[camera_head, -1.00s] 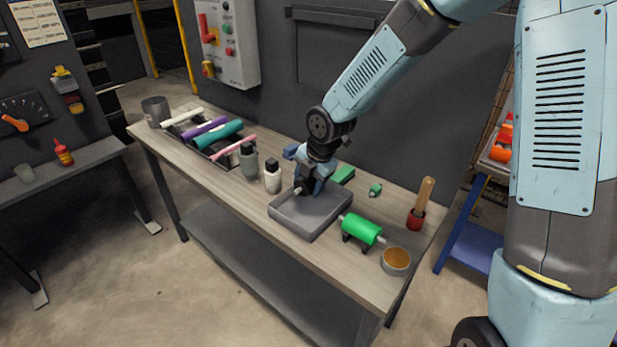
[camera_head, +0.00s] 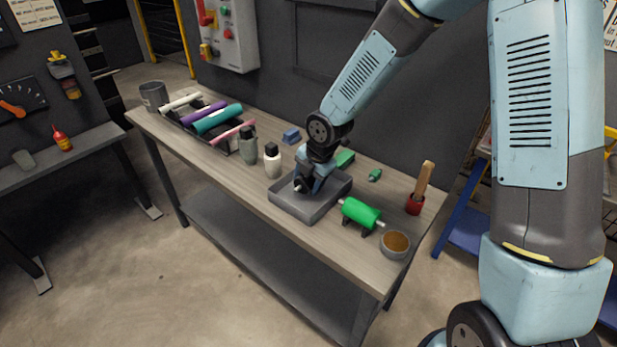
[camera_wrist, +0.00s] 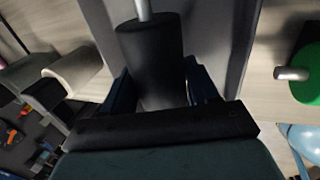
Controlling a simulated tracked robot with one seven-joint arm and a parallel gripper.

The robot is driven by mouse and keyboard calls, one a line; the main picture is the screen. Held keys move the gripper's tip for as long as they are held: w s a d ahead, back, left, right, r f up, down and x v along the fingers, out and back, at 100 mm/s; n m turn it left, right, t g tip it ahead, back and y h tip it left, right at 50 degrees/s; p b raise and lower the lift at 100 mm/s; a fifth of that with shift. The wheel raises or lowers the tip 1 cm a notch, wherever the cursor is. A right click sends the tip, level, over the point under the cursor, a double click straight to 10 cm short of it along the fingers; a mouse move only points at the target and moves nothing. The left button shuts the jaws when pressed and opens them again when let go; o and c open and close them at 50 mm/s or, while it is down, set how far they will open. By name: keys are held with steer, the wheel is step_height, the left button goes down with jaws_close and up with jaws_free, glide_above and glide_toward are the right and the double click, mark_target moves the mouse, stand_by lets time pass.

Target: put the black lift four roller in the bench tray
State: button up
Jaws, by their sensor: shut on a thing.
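The black roller (camera_wrist: 150,60) with a pale metal shaft end is between the fingers of my gripper (camera_wrist: 160,90), which is shut on it. In the head view my gripper (camera_head: 308,184) is low over the grey bench tray (camera_head: 295,214), within its rim. There the roller (camera_head: 301,185) shows only as a small dark piece with a light end, mostly hidden by the gripper. The tray also shows beneath the roller in the wrist view (camera_wrist: 208,35). I cannot tell whether the roller touches the tray floor.
A green roller (camera_head: 361,213) on a black stand and a round tin (camera_head: 395,245) are right of the tray. A rack of coloured rollers (camera_head: 213,123) is farther left. A green box (camera_head: 345,159) is behind.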

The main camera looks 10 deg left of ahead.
steer(key=o, duration=1.3)
steer(key=v, duration=1.3)
steer(key=shift+d+r, duration=0.25)
steer(key=shift+d, duration=0.1)
